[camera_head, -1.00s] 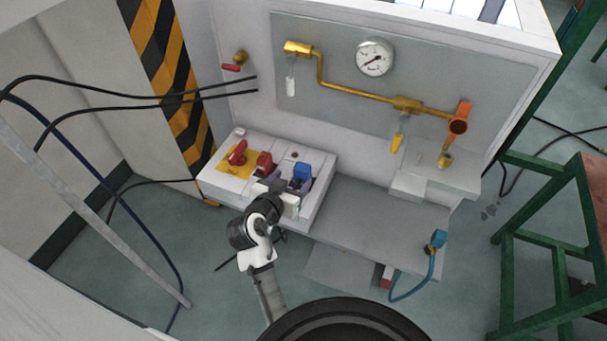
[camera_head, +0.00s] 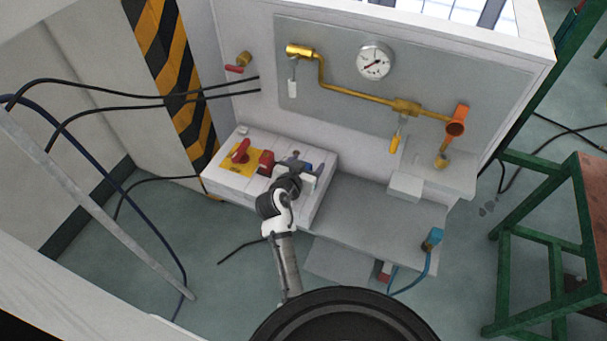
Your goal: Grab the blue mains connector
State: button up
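A blue connector fitting (camera_head: 308,168) sits on the light grey control box (camera_head: 318,208), at its right end. Most of it is hidden behind my gripper (camera_head: 302,165), with only a little blue showing. My gripper is at or just above this fitting; I cannot tell whether they touch or whether the fingers are open. A second blue connector (camera_head: 432,239), on a blue cable (camera_head: 425,272), is at the front right corner of the grey shelf, well away from my gripper.
On the control box, a red switch (camera_head: 241,150) on a yellow plate and a red fitting (camera_head: 265,162) stand left of my gripper. Brass piping (camera_head: 355,93) with a gauge (camera_head: 374,62) is behind. The grey shelf (camera_head: 365,225) is clear. A green-framed table (camera_head: 502,238) stands right.

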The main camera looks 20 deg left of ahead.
jog(key=c, duration=1.1)
